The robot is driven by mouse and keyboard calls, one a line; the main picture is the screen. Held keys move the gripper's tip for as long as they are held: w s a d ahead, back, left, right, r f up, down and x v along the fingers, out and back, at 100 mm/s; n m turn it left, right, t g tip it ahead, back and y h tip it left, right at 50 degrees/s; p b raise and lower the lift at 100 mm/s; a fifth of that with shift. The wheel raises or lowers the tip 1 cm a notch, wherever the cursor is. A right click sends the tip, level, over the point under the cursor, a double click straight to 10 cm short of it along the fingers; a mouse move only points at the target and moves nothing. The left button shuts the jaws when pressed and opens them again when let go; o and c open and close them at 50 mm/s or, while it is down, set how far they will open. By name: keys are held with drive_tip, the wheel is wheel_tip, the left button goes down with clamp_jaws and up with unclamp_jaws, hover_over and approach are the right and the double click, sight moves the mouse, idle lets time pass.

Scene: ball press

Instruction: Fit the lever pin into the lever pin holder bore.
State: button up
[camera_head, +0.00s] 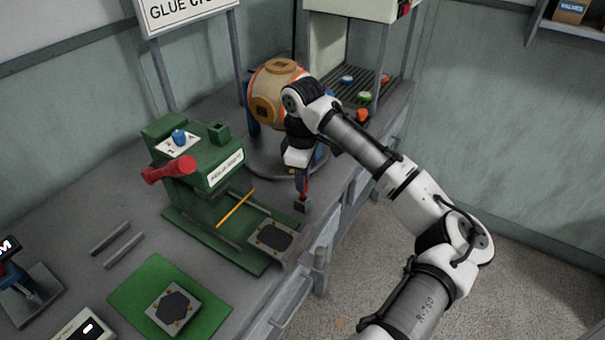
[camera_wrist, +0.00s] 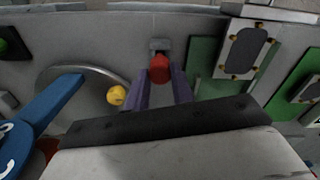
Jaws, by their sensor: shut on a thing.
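My gripper (camera_wrist: 160,85) points down over the front part of the workbench. In the wrist view its two purple-grey fingers close on the rounded red end of the lever pin (camera_wrist: 159,68). The pin's red part also shows in the head view (camera_head: 305,184), upright below my wrist. A small grey block (camera_head: 303,206), apparently the lever pin holder, is directly under the pin near the bench's front edge; it also shows in the wrist view (camera_wrist: 159,44). The pin's lower end and the bore are hidden, so I cannot tell whether the pin is in the bore.
A green press (camera_head: 205,165) with a red lever (camera_head: 168,170) stands left of my gripper, with an orange stick (camera_head: 236,208) leaning at its front. An orange-tan ball (camera_head: 275,85) stands behind. A plate with a dark hexagon (camera_head: 272,237) lies left of the grey block.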

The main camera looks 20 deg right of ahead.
drive_tip(key=shift+f+b, duration=0.75)
drive_tip(key=shift+f, duration=1)
drive_tip(key=o, duration=1.1)
drive_tip(key=shift+c, duration=0.2)
drive_tip(key=shift+r, duration=0.1)
wheel_tip(320, 180, up, 14)
drive_tip(key=b, duration=0.1)
drive_tip(key=shift+f, duration=0.2)
